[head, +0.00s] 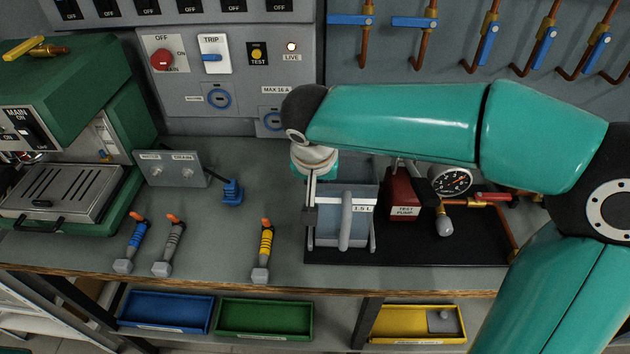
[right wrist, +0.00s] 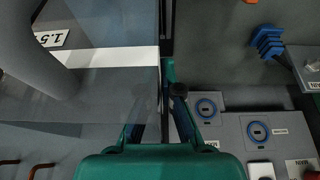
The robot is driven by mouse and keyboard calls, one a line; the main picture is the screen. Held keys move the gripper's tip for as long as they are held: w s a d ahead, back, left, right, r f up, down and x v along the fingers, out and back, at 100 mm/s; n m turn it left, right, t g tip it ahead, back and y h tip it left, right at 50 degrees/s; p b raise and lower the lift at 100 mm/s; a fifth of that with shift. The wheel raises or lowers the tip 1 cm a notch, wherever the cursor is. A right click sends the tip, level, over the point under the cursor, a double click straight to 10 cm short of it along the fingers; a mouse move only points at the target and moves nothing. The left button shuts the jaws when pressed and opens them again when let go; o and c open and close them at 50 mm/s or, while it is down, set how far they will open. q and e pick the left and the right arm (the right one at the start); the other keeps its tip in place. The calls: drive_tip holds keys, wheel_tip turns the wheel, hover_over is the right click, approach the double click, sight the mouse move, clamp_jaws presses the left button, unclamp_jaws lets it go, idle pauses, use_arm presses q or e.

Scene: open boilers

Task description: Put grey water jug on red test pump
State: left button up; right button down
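The grey water jug (head: 360,228) is a see-through, box-shaped jug with a thick grey handle and a white "1.5 L" band. It is upright over the left end of the black base of the red test pump (head: 402,196); any small gap beneath it cannot be told. My right gripper (head: 310,212) points down at the jug's left side, its fingers drawn together on the upper edge of the wall. In the right wrist view the jug (right wrist: 105,85) fills the left side, right up against the fingertips (right wrist: 166,45). My left gripper is not in view.
A pressure gauge (head: 451,180) and red-handled valve (head: 492,197) stand right of the pump. Blue, grey and yellow-handled tools (head: 266,248) lie on the bench to the left. A green machine (head: 70,120) stands far left. Trays (head: 265,318) sit below. Bench between tools and panel is mostly clear.

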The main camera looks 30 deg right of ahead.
drive_tip(key=c, duration=1.3)
unclamp_jaws()
drive_tip(key=v, duration=1.2)
drive_tip(key=shift+r, duration=0.1)
